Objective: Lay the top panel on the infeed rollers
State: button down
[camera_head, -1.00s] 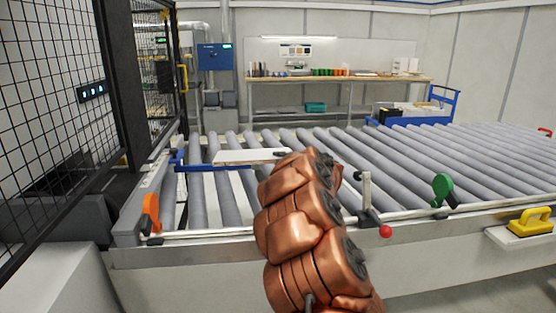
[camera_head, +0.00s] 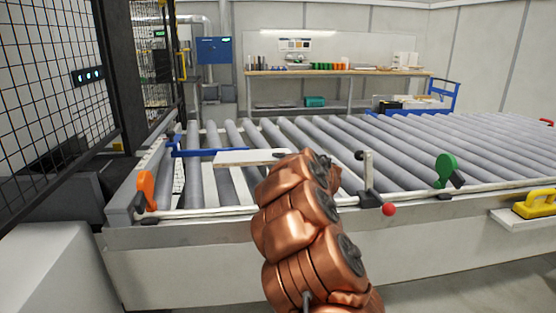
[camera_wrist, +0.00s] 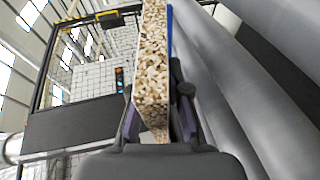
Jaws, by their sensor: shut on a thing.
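My gripper (camera_wrist: 158,112) is shut on the top panel, one finger on each side of it. In the wrist view the panel shows its speckled chipboard edge (camera_wrist: 153,60). In the head view the panel's white face (camera_head: 235,158) appears roughly flat over the left end of the infeed rollers (camera_head: 193,160). My copper arm hides the panel's right end and my gripper there. Whether the panel touches the rollers cannot be told. Grey rollers (camera_wrist: 215,70) also run along the right of the wrist view.
An orange lever (camera_head: 146,190), a small post (camera_head: 368,172), a red knob (camera_head: 389,209) and a green knob (camera_head: 446,167) line the front rail. A mesh fence (camera_head: 45,80) stands left. Rollers at right are clear.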

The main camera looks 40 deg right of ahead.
jog(key=shift+f+b, duration=1.5)
jog(key=shift+f, duration=0.75)
jog(key=shift+c, duration=0.6)
grip_release()
